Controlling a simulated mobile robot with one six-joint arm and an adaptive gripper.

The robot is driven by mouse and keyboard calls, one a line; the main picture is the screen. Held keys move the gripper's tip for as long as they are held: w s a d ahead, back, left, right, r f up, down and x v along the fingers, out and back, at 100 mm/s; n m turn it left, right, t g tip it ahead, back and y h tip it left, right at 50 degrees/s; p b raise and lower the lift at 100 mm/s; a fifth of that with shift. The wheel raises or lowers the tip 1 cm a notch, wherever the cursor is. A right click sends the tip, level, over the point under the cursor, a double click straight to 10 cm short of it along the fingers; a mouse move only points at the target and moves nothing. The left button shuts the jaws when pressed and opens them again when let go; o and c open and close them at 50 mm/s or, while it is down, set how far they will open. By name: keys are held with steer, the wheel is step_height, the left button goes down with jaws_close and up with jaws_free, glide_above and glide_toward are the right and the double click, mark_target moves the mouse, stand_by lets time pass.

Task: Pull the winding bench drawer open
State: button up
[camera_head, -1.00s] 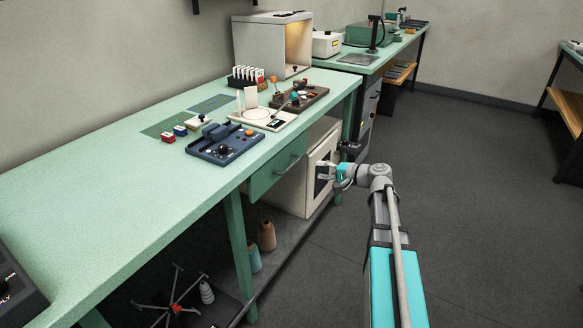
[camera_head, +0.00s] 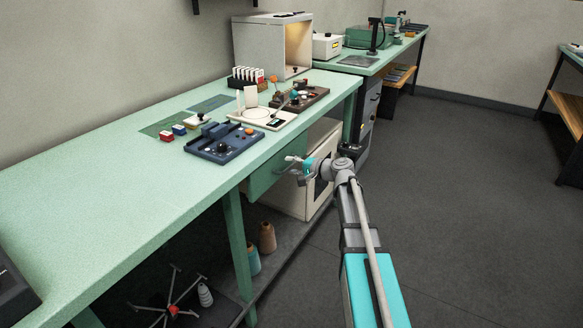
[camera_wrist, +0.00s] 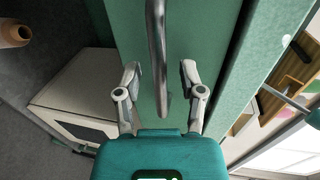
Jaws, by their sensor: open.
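The green drawer (camera_head: 262,181) sits under the front edge of the winding bench (camera_head: 120,185) and looks closed. Its grey bar handle (camera_wrist: 157,50) runs up the middle of the wrist view, in front of the green drawer front (camera_wrist: 190,40). My gripper (camera_wrist: 160,75) is open, with one finger on each side of the handle's line. The fingers look apart from the bar; I cannot tell whether the handle is fully between the fingertips. In the head view my gripper (camera_head: 292,166) is at the drawer front and hides most of the handle.
A white cabinet (camera_head: 290,190) with a dark window stands under the bench, beside the drawer. Thread cones (camera_head: 267,237) and a yarn winder (camera_head: 172,308) are on the lower shelf. Devices, including a blue one (camera_head: 224,147), stand on the bench top. The floor (camera_head: 450,200) at right is clear.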

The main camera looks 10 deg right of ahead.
jaws_close()
steer(key=shift+a, duration=0.1)
steer(key=shift+s, duration=0.1)
stand_by(0.5)
